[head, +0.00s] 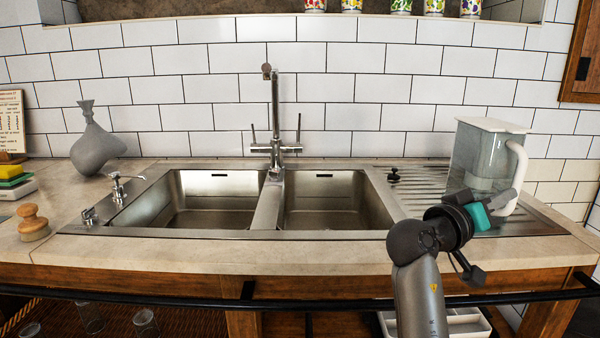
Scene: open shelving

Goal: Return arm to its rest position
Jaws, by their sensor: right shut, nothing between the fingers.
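My right arm (422,290) comes up from the bottom right of the head view. Its right gripper (500,202) is shut and empty over the right end of the counter. The gripper appears in front of the lower part of a clear water pitcher (478,155) with a white lid and handle. I cannot tell whether they touch. The pitcher stands upright on the ribbed drainboard (412,178); the gripper hides part of its base. My left gripper is not in view.
A double steel sink (215,200) with a tall faucet (274,110) fills the middle. A black rail (200,297) runs along the counter's front. A grey vase (95,150), a wooden-knobbed brush (33,224) and sponges (14,174) stand at left. A white tray (465,324) sits below.

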